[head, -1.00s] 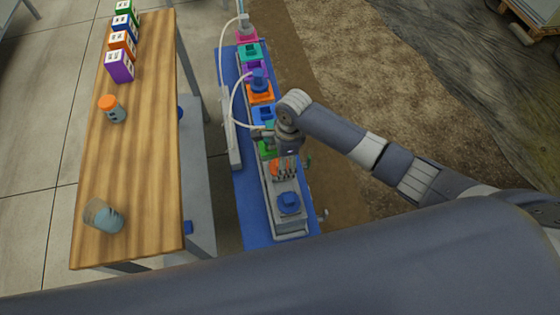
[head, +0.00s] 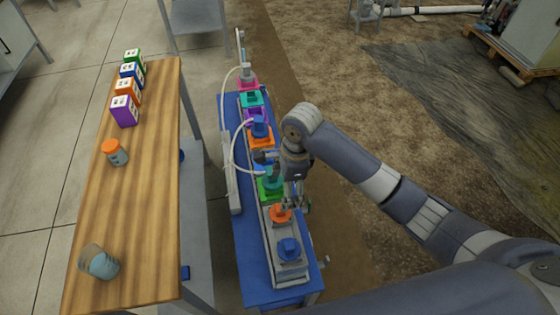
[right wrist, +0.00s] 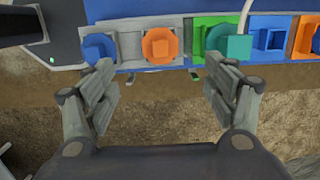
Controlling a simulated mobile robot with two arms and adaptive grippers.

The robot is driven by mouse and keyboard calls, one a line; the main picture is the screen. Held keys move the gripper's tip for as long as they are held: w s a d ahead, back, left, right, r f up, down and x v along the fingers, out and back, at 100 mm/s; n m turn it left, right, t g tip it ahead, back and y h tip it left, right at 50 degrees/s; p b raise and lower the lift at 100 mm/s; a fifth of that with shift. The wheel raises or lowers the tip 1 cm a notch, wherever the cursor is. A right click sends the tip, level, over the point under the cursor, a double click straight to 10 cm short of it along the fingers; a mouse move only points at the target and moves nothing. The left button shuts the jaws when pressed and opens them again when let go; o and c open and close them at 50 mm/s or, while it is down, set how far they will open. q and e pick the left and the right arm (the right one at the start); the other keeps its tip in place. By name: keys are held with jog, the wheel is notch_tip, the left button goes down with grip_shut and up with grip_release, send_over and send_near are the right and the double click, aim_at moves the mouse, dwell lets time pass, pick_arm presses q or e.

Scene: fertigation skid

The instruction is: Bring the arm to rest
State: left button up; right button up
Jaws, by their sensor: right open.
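My right arm comes in from the right in the head view. Its gripper (head: 296,203) hangs at the right edge of the blue skid, beside the orange knob (head: 281,213). In the right wrist view the gripper (right wrist: 160,82) is open, with nothing between its fingers. There the orange knob (right wrist: 159,45) and the blue knob (right wrist: 99,47) sit on a grey plate past the fingertips, apart from them. The green block with a teal top (right wrist: 229,43) is to their right. My left gripper is not in view.
The blue skid (head: 250,262) carries a row of coloured blocks and a white hose (head: 234,150). A wooden table (head: 145,215) at left holds several labelled boxes (head: 124,110), an orange-capped jar (head: 116,153) and a tilted-looking jar (head: 99,262). Open soil (head: 350,90) lies to the right.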

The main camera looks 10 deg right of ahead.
jog(key=s+f+n, duration=0.1)
jog(key=s+n, duration=0.2)
jog(key=s+a+f+n+t+y, duration=0.1)
jog(key=s+n, duration=0.2)
jog(key=n, duration=0.1)
jog(key=s+a+f+n, duration=0.1)
jog(key=s+n, duration=0.2)
jog(key=s, duration=0.1)
jog(key=shift+s+f+t+y, duration=0.1)
jog(key=shift+t+y, duration=0.2)
jog(key=shift+t, duration=0.1)
jog(key=s+d+r+n+t+h, duration=0.2)
jog(key=s+d+n+h, duration=0.1)
jog(key=s+d+n, duration=0.75)
notch_tip(320, 180, down, 28)
jog(key=s+r+g, duration=0.1)
jog(key=s+g, duration=0.1)
jog(key=s, duration=0.1)
jog(key=s+d+f, duration=0.1)
jog(key=s+f, duration=0.7)
jog(key=s+d+f+g, duration=0.1)
jog(key=s+d+f, duration=0.1)
jog(key=s+f, duration=0.5)
jog(key=shift+s+d+f, duration=0.3)
jog(key=shift+s+f, duration=0.05)
jog(key=shift+s, duration=0.25)
